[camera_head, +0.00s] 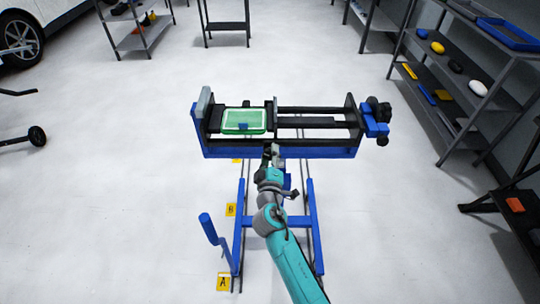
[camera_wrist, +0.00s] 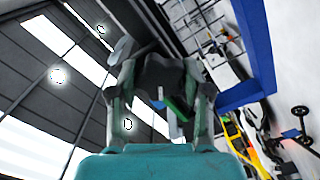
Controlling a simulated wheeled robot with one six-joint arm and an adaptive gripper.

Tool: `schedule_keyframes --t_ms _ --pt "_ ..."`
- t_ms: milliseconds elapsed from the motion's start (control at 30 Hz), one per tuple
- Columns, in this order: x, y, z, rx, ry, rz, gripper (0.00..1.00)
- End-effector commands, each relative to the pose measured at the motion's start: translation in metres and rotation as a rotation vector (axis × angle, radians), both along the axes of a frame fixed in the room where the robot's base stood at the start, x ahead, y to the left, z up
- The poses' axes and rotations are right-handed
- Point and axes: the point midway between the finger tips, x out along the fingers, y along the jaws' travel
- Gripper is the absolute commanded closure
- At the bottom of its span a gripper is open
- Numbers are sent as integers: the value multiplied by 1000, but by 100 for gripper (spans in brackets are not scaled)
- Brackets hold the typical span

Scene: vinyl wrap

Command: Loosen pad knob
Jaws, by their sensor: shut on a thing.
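My gripper (camera_head: 270,152) is at the front edge of the blue-framed bench, just right of and in front of the green pad (camera_head: 252,127). In the wrist view, my gripper's two fingers (camera_wrist: 162,95) are shut on a dark grey part (camera_wrist: 160,75), which appears to be the pad knob. Its shape is mostly hidden by the fingers, and I cannot tell how far it is turned. A small green piece shows between the fingers. The pad lies flat in the bench's left half, with a small blue block at its front edge.
The bench (camera_head: 280,153) stands on a blue frame over floor rails, with a blue crank post (camera_head: 212,230) at left. Yellow markers (camera_head: 223,282) stand beside the rails. Shelves (camera_head: 440,95) line the right side. A car (camera_head: 25,30) is at top left. The floor between is clear.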

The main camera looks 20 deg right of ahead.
Motion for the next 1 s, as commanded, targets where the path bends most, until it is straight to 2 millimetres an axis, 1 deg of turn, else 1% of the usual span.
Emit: schedule_keyframes --t_ms 1000 --pt "0 1 1 -918 298 -4 86"
